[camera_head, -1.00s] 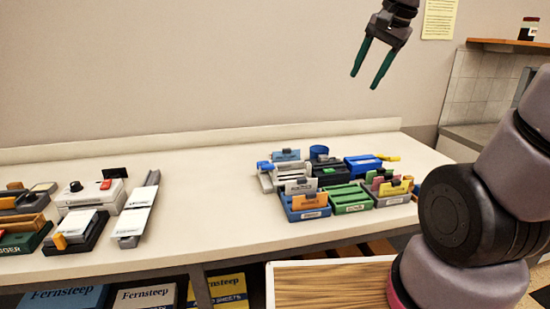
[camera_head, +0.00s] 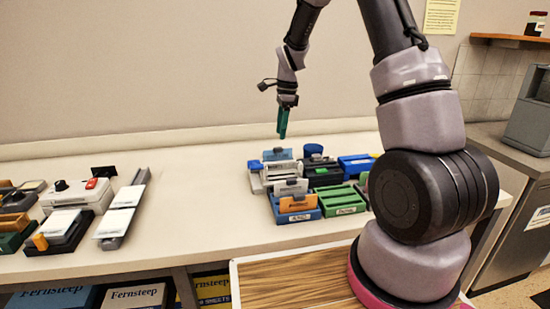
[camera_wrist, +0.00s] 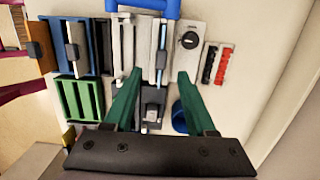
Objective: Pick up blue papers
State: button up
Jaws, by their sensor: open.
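A light blue paper card (camera_head: 277,154) stands upright at the back left of the right-hand organizer cluster, with a dark clip on it. My gripper (camera_head: 282,135) hangs above the cluster, just over the card's area, fingers pointing down. In the wrist view my gripper (camera_wrist: 159,73) has its two green fingers well apart. Between the fingertips is a white holder with a thin upright card seen nearly edge-on and a dark clip (camera_wrist: 157,57). Contact cannot be told. A blue Fernsteep pack (camera_head: 60,298) lies under the counter at the left.
Blue trays (camera_head: 297,216), a green tray (camera_head: 343,207) and a blue cup (camera_head: 313,149) crowd around the card. A white device (camera_head: 68,195) and more holders stand at the left. The counter middle (camera_head: 195,190) is clear. A wood-topped surface (camera_head: 290,280) is in front.

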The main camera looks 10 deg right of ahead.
aim_at(278, 148)
jog(key=f, duration=0.5)
jog(key=a+f, duration=0.1)
jog(key=f, duration=0.2)
jog(key=shift+w+f, duration=0.1)
grip_shut()
